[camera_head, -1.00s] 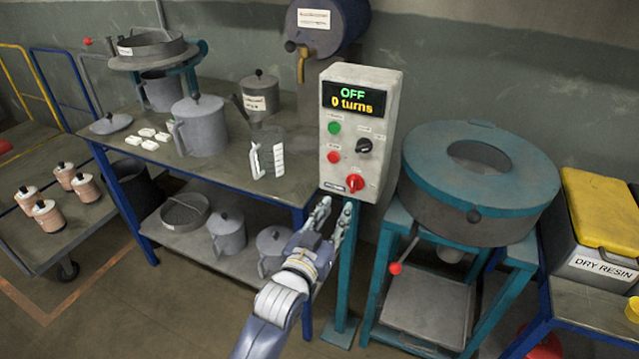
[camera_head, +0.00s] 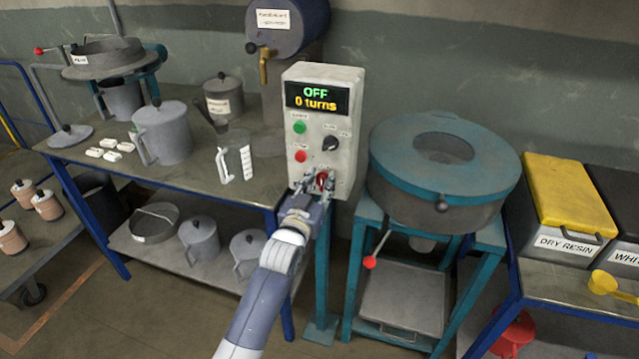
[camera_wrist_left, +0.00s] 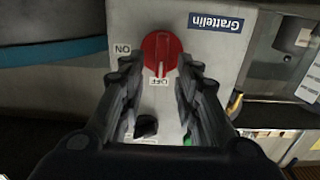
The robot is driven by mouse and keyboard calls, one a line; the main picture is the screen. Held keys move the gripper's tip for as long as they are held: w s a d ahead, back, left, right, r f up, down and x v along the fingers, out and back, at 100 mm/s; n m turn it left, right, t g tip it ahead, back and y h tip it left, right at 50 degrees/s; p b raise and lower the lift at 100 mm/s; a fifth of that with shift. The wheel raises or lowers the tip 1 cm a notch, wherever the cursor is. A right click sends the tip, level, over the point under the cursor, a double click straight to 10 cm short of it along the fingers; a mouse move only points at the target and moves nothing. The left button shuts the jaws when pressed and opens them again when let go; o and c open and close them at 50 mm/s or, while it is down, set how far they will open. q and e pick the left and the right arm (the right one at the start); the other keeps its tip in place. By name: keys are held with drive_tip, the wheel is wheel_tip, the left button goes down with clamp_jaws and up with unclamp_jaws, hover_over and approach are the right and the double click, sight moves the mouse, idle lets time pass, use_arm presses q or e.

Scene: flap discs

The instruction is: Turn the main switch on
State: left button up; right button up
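The main switch is a red rotary knob (camera_head: 321,180) low on the grey control box (camera_head: 345,90). The box display (camera_head: 317,97) reads OFF and 0 turns. In the left wrist view the red knob (camera_wrist_left: 160,50) has its white mark toward the OFF label (camera_wrist_left: 158,82); the ON label (camera_wrist_left: 122,49) is to the left. My left gripper (camera_head: 311,184) is at the knob, and in the wrist view its fingers (camera_wrist_left: 160,72) are open, with the tips near the knob's two sides. I cannot tell whether they touch it. My right gripper is not in view.
A green button (camera_head: 299,127), a red button (camera_head: 300,156) and a black knob (camera_head: 330,143) sit above the switch. A teal round machine (camera_head: 445,170) stands close on the right. A workbench with grey pots (camera_head: 163,135) is on the left.

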use_arm(q)
drive_tip(key=shift+c, duration=0.6)
clamp_jaws()
drive_tip(key=shift+m, duration=0.3)
drive_tip(key=shift+d+m+p, duration=0.25)
drive_tip(key=shift+m+p, duration=0.25)
drive_tip(key=shift+m, duration=0.7)
drive_tip(key=m, duration=0.5)
drive_tip(key=d+f+m, duration=0.1)
drive_tip(key=m, duration=0.4)
drive_tip(key=f+m+b, duration=0.1)
drive_tip(key=m, duration=0.3)
drive_tip(key=shift+s+d+m, duration=0.2)
drive_tip(key=shift+s+m, duration=0.1)
drive_tip(key=shift+m, duration=0.1)
